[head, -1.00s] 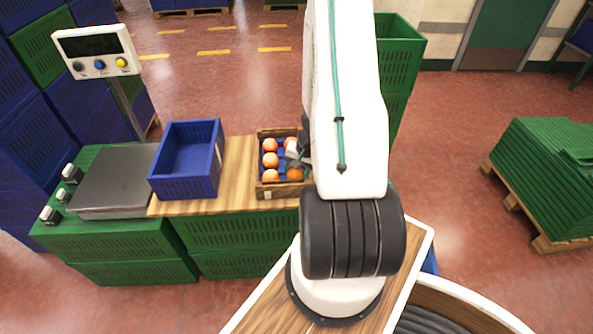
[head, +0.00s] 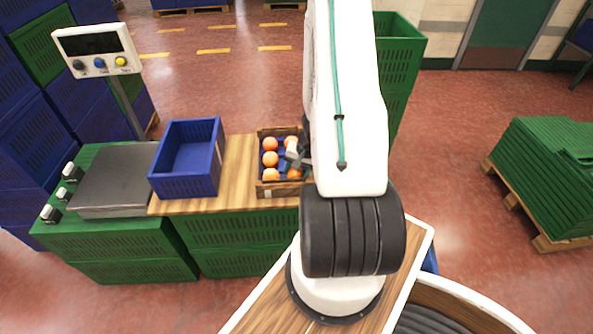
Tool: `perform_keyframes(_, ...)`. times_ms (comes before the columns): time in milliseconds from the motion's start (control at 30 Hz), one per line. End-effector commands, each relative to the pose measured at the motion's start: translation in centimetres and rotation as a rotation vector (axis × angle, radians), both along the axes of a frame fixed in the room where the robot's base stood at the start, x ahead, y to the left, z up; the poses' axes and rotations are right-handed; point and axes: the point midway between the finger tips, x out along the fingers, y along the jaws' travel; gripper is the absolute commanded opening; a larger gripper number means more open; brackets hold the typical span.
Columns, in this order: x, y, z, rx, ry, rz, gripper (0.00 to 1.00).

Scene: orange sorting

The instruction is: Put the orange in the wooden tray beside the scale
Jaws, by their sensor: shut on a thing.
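The wooden tray (head: 268,193) stands on the wooden board to the right of the blue crate and holds several oranges (head: 270,159) in rows on a blue liner. My gripper (head: 291,160) is over the right side of the tray, low among the oranges. It is shut on an orange (head: 294,173) that shows only in part at the tray's right side. My arm hides the tray's right edge and much of the gripper. The scale (head: 115,178), with a grey metal plate, is at the left.
A blue crate (head: 187,188) stands between the scale and the tray. The scale's display (head: 97,50) rises on a post behind. A tall green crate (head: 398,50) stands behind my arm. A strip of bare board (head: 236,180) lies left of the tray.

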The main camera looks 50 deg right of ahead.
Motion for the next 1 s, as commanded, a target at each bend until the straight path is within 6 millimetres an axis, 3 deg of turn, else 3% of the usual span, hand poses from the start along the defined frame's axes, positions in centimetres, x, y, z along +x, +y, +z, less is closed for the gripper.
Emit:
perform_keyframes(400,0.01,-0.01,-0.37,0.0,0.0,0.0,0.27)
perform_keyframes(433,0.0,-0.01,-0.38,0.0,0.0,0.0,0.59)
perform_keyframes(500,0.0,0.0,-0.38,0.0,0.0,0.0,0.77)
perform_keyframes(700,-0.03,0.01,-0.39,0.0,0.0,0.0,0.77)
perform_keyframes(800,-0.04,0.01,-0.39,0.0,0.001,0.0,0.89)
perform_keyframes(1000,-0.04,0.01,-0.35,0.0,0.001,0.0,0.89)
